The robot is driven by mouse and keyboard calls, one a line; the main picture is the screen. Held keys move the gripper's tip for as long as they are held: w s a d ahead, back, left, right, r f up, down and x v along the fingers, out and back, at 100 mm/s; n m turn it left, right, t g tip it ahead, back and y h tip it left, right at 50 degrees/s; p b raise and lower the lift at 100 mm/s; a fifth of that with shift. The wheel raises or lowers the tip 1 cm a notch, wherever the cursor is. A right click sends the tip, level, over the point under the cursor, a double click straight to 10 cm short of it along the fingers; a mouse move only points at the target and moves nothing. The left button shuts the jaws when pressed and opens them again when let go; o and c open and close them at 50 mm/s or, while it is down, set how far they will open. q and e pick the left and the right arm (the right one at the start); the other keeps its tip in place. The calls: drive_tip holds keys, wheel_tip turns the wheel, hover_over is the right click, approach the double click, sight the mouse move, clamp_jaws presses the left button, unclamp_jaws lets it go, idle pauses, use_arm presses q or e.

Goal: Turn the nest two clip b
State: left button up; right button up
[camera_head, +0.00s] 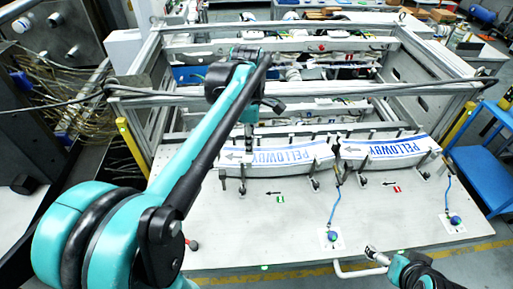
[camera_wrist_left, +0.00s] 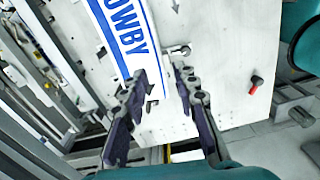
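Two stacks of white labels with blue PELLOWBY print lie at the back of the pale plate: a left stack (camera_head: 290,157) and a right stack (camera_head: 388,151). Small metal clips stand along their front edges, among them clips at the left stack (camera_head: 243,186) (camera_head: 314,183) and the right stack (camera_head: 425,173). I cannot read which is clip b. My left gripper (camera_head: 248,141) points down at the left stack's left end. In the left wrist view its fingers (camera_wrist_left: 160,82) are open, with a silver clip (camera_wrist_left: 180,50) just beyond their tips. My right gripper (camera_head: 374,254) is low at right; its opening is unclear.
A green marker (camera_head: 280,199) and a red marker (camera_head: 397,188) sit on the plate (camera_head: 265,235). Two blue knobs on cords (camera_head: 332,236) (camera_head: 455,220) lie toward the front and right. A metal frame (camera_head: 455,95) rises behind. A red knob (camera_wrist_left: 256,83) shows in the wrist view.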

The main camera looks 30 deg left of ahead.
sight(249, 161)
use_arm(q)
drive_tip(key=f, duration=0.7)
drive_tip(key=shift+s, duration=0.65)
drive_tip(key=shift+w, duration=0.15)
clamp_jaws()
